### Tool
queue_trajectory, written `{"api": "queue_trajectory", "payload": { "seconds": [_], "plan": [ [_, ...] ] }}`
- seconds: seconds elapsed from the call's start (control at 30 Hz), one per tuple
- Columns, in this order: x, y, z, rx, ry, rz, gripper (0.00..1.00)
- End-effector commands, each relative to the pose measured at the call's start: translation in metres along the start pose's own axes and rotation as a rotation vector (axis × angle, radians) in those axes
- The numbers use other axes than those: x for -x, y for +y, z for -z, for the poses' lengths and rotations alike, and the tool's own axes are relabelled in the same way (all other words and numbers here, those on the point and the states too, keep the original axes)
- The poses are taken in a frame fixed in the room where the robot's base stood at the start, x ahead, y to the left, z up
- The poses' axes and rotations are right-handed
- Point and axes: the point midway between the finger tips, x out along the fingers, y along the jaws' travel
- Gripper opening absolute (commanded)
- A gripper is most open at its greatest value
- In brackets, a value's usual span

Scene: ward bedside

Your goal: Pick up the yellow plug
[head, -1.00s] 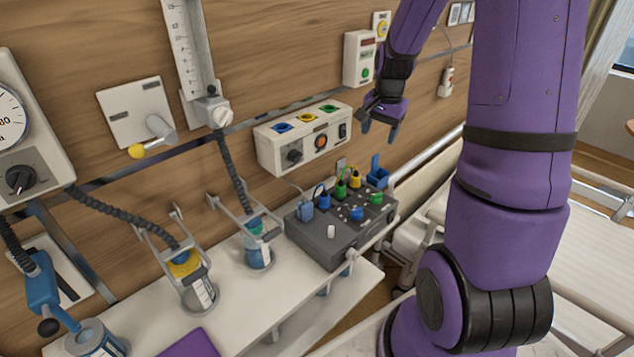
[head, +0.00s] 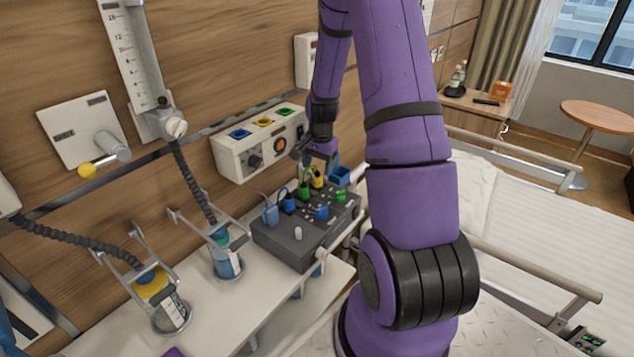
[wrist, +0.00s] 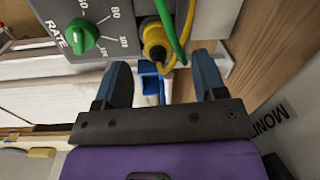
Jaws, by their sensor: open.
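The yellow plug (head: 317,181) stands in the top of the dark grey box (head: 288,252), beside a green plug (head: 304,190). My gripper (head: 322,158) is above and just behind the yellow plug in the head view, where its fingertips are hard to make out. In the wrist view my gripper (wrist: 162,72) is open and empty, with blue fingers apart. The yellow plug (wrist: 154,42) shows there beyond the gap between the fingertips, a little left of its middle, with its yellow cable. A green cable crosses beside it.
A blue open holder (head: 340,176) sits at the box's far right end. The cream wall panel (head: 235,158) is close beside my gripper. A green-knobbed rate dial (wrist: 82,36) shows on the grey box. The bed (head: 530,230) lies to the right.

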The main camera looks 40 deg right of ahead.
Motion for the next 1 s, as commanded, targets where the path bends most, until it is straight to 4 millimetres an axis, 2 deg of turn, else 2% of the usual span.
{"api": "queue_trajectory", "payload": {
  "seconds": [0.1, 0.3, 0.6, 0.67, 0.83, 0.87, 1.0],
  "plan": [
    [-0.019, 0.003, -0.004, 0.0, -0.003, -0.003, 0.64],
    [-0.04, 0.003, -0.004, 0.001, -0.002, -0.002, 0.64],
    [-0.043, 0.003, -0.004, 0.001, 0.0, 0.0, 0.64],
    [-0.043, 0.003, -0.004, 0.001, 0.0, 0.0, 0.53],
    [-0.043, 0.003, -0.004, 0.001, 0.0, 0.0, 0.14],
    [-0.043, 0.003, -0.004, 0.001, 0.0, 0.0, 0.11],
    [-0.043, 0.003, -0.004, 0.001, 0.0, 0.0, 0.1]
  ]
}}
